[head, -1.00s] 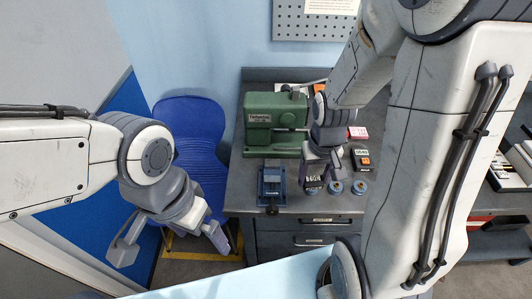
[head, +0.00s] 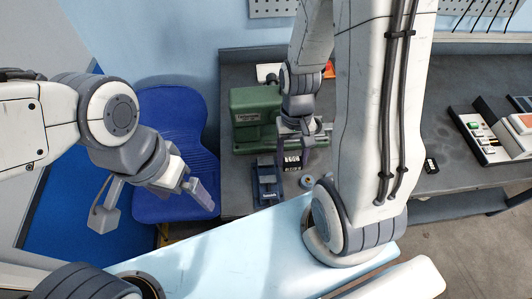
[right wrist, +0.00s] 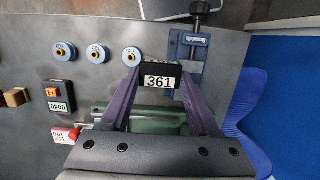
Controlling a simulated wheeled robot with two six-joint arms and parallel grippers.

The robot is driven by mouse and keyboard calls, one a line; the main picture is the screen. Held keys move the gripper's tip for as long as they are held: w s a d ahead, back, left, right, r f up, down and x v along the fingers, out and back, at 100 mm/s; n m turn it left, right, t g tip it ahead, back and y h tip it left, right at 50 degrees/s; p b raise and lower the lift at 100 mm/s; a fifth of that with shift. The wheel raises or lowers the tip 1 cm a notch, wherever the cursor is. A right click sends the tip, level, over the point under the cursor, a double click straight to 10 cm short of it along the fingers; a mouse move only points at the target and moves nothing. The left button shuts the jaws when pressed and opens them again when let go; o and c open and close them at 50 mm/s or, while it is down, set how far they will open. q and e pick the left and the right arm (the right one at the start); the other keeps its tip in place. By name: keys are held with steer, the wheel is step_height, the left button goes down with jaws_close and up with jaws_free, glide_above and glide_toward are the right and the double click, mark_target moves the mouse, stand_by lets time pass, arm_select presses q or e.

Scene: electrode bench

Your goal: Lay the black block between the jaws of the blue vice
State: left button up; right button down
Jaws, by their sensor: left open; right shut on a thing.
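The black block (right wrist: 148,72), with a white label reading 361, is held between the fingertips of my right gripper (right wrist: 161,92). The block also shows in the head view (head: 292,157), and so does my right gripper (head: 291,165). The blue vice (head: 267,187) stands on the grey bench, left of and nearer than the block in the head view. In the right wrist view the vice (right wrist: 188,45) lies just beyond the block, which overlaps its near end. The height between them is unclear. My left gripper (head: 152,205) is open and empty, off the bench in front of the blue chair.
A green machine (head: 252,120) stands behind the vice. Several blue-rimmed spools (right wrist: 98,54) stand in a row beside it. A dark box (right wrist: 59,97) and a pink-and-white box (right wrist: 66,134) lie further along. A blue chair (head: 170,115) is left of the bench (head: 232,185).

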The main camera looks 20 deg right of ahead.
steer(key=p, duration=0.1)
glide_above(267, 172)
steer(key=f, duration=0.3)
steer(key=shift+d+f, duration=0.3)
steer(key=shift+d, duration=0.1)
steer(key=shift+w+a+f, duration=0.3)
steer(key=shift+a+f, duration=0.1)
steer(key=shift+f, duration=0.05)
step_height(267, 172, down, 3)
steer(key=shift+f, duration=0.1)
arm_select(q)
step_height(267, 172, up, 3)
steer(key=shift+r+p, duration=0.1)
steer(key=shift+p, duration=0.2)
arm_select(e)
steer(key=shift+f, duration=0.35)
steer(key=shift+f, duration=0.1)
steer(key=c, duration=0.5)
jaws_free()
steer(key=shift+f, duration=0.1)
steer(key=shift+c, duration=0.2)
steer(key=o, duration=0.4)
arm_select(q)
steer(key=shift+f, duration=0.2)
